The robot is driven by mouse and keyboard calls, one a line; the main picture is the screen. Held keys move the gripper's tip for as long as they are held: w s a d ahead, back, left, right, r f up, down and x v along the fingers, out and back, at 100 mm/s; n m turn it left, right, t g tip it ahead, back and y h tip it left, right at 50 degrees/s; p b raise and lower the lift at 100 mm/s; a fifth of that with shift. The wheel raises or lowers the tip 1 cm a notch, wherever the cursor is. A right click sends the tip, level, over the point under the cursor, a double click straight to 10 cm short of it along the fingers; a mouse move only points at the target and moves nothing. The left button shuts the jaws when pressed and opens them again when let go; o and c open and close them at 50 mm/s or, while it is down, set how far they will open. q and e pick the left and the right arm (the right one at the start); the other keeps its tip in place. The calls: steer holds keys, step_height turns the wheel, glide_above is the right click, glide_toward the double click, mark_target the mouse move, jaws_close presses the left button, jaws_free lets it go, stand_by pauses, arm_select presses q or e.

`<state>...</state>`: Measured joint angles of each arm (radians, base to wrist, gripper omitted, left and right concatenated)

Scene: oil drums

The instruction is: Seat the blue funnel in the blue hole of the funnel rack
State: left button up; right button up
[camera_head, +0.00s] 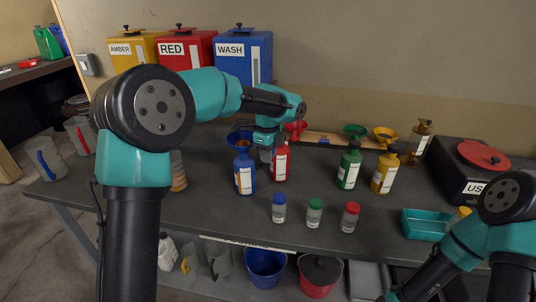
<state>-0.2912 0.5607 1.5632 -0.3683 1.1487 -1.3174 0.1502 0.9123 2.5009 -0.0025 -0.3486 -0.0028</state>
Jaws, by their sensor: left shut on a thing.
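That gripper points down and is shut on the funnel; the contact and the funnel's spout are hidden. The wooden funnel rack (340,141) lies along the back of the table, to the right of the gripper. It carries a red funnel (296,128), a green funnel (355,130) and a yellow funnel (385,133). A gap shows between the red and green funnels. My right arm is at the lower right; its fingertips are out of view.
A blue bottle (245,179) and a red bottle (280,162) stand close to the left gripper. Green (349,169) and yellow (385,173) bottles stand before the rack. Small capped jars (314,216) are in front. A teal tray (421,225) lies at right.

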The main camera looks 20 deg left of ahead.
arm_select(q)
jaws_close()
steer(key=shift+r, duration=0.95)
stand_by(0.5)
steer(key=shift+r, duration=2.1)
steer(key=shift+s+d+f+n, duration=0.2)
steer(key=shift+s+d+n, duration=0.15)
steer(key=shift+d+n, duration=0.4)
steer(key=s+d+f+n, duration=0.3)
steer(key=s+d+n, duration=0.4)
steer(key=n, duration=1.2)
steer(key=shift+d+f, duration=0.35)
steer(key=shift+d, duration=0.85)
